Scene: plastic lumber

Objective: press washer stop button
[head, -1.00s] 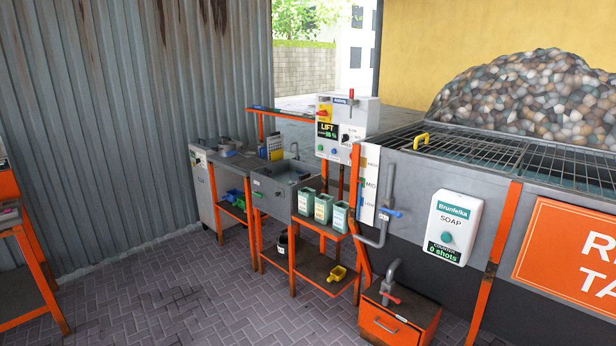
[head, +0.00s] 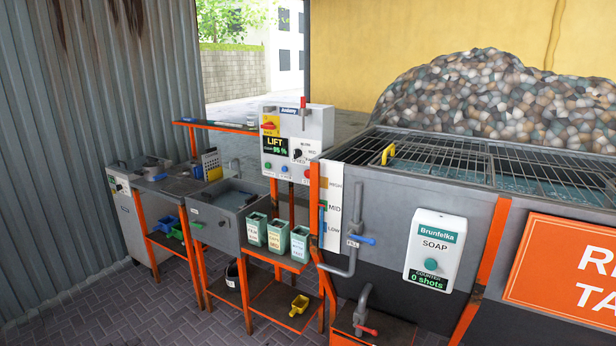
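A white control box (head: 318,128) stands on a post left of the grey tank. It has a dark display (head: 275,148) reading LIFT with a percentage, a red knob on a yellow plate (head: 268,125), a dark round knob (head: 297,154), a red-topped lever (head: 303,103) and small coloured buttons along its lower edge. Neither of my grippers is in view.
The grey tank (head: 385,200) with grates fills the right side, with a soap dispenser (head: 436,250) on its front. A sink bench (head: 225,212) and pale green containers (head: 278,235) stand in front and left of the box. Paved floor (head: 95,315) is clear at lower left.

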